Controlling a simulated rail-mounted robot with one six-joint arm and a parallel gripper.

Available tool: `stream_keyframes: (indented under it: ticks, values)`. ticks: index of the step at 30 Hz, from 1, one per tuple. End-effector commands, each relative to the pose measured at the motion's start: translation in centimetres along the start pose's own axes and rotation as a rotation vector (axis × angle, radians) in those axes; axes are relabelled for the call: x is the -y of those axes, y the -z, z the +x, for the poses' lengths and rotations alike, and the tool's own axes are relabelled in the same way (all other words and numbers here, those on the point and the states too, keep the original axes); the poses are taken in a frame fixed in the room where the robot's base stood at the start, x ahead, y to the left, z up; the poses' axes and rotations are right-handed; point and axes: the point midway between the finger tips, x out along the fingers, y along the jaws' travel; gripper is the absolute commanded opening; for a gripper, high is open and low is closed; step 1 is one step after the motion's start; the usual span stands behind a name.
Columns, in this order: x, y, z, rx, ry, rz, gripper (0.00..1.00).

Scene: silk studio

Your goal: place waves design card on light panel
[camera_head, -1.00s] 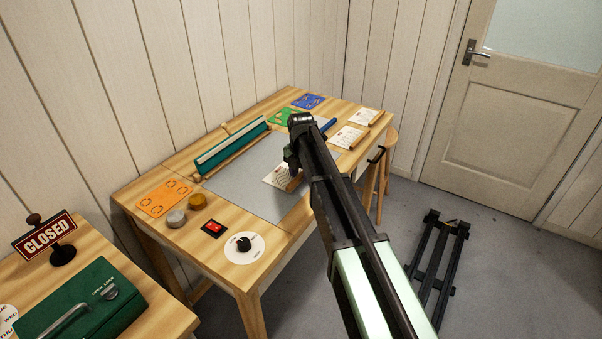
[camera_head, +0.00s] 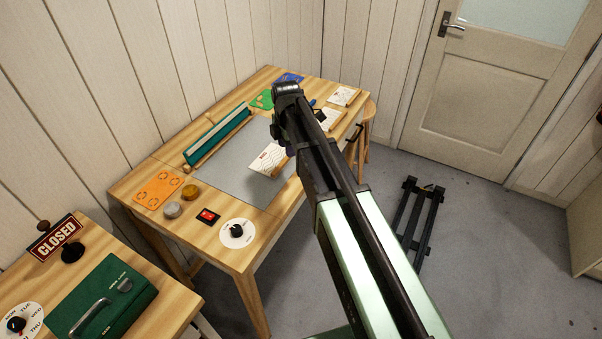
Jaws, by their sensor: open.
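A white card with a faint line pattern and a brown wooden edge (camera_head: 266,160) lies on the right part of the grey light panel (camera_head: 230,178), near its front edge. The pattern is too small to tell if it is waves. My gripper (camera_head: 277,130) is open, just above and behind this card, partly hidden by my dark wrist. Another white card (camera_head: 331,118) lies on the table right of my arm, partly covered by it. A further white card (camera_head: 345,96) lies farther back at the right.
A green roller rack (camera_head: 217,136) stands along the panel's back edge. Orange (camera_head: 158,190), green (camera_head: 262,100) and blue (camera_head: 290,78) stencils lie around it. Two small jars (camera_head: 190,191), a red switch (camera_head: 208,216) and a dial (camera_head: 237,232) sit at the near left. The panel's left part is clear.

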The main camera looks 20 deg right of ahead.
Motion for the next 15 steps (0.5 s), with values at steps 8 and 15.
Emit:
stream_keyframes:
  ticks: [8,15]
  values:
    - [17.8,3.7,0.0,0.001,0.000,1.336,0.41]
    - [21.7,4.6,0.0,0.001,-0.001,1.778,0.41]
